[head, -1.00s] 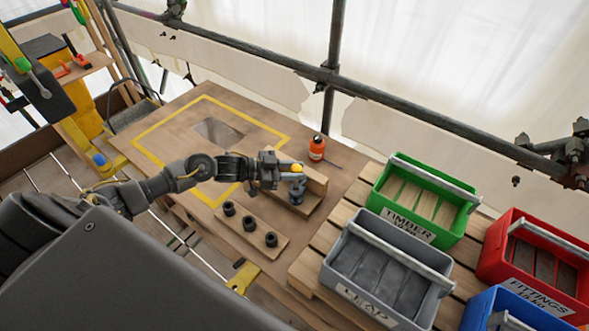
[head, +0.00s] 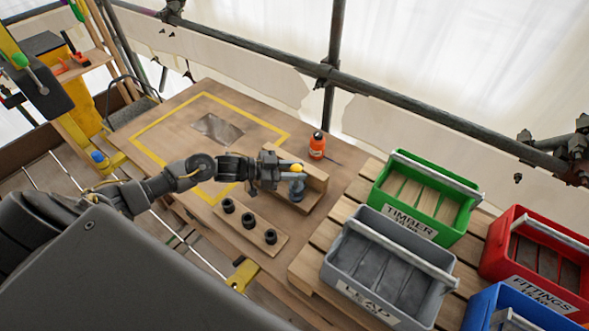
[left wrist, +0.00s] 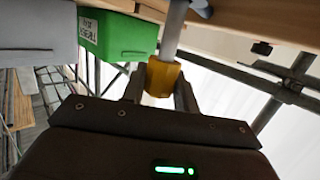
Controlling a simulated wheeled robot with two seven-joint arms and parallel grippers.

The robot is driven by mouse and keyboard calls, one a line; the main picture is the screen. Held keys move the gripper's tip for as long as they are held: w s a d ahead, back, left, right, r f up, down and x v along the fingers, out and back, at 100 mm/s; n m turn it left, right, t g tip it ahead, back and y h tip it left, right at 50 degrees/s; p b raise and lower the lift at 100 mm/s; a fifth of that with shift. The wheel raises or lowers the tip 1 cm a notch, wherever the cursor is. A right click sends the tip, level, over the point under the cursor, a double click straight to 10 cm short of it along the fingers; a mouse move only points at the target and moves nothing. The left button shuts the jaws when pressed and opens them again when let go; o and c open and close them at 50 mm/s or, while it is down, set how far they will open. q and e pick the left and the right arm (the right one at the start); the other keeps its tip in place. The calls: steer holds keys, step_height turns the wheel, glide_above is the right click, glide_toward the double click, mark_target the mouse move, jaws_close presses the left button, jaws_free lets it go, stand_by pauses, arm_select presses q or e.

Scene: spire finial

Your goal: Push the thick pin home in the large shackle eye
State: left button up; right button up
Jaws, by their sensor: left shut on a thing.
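My left gripper (head: 284,171) is shut on the yellow head of the thick pin (head: 297,168), beside the wooden stand (head: 312,182). In the left wrist view, the yellow pin head (left wrist: 163,76) sits between the fingers, with a grey shaft (left wrist: 173,30) running away from it toward the wood. The blue-grey shackle (head: 297,189) stands on the wooden base, just below the pin head. How far the pin is in the eye is hidden from me. My right gripper is in neither view.
A wooden strip with several dark round holders (head: 249,221) lies in front of the stand. An orange bottle (head: 317,146) stands behind it. Green (head: 455,195), grey (head: 340,265) and red (head: 497,250) crates are to the right.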

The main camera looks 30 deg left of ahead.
mark_target(295, 187)
arm_select(q)
steer(key=shift+f+b, duration=1.85)
steer(key=shift+f, duration=0.8)
steer(key=o, duration=1.1)
steer(key=b+v, duration=0.2)
steer(key=v, duration=0.9)
steer(key=shift+d, duration=0.1)
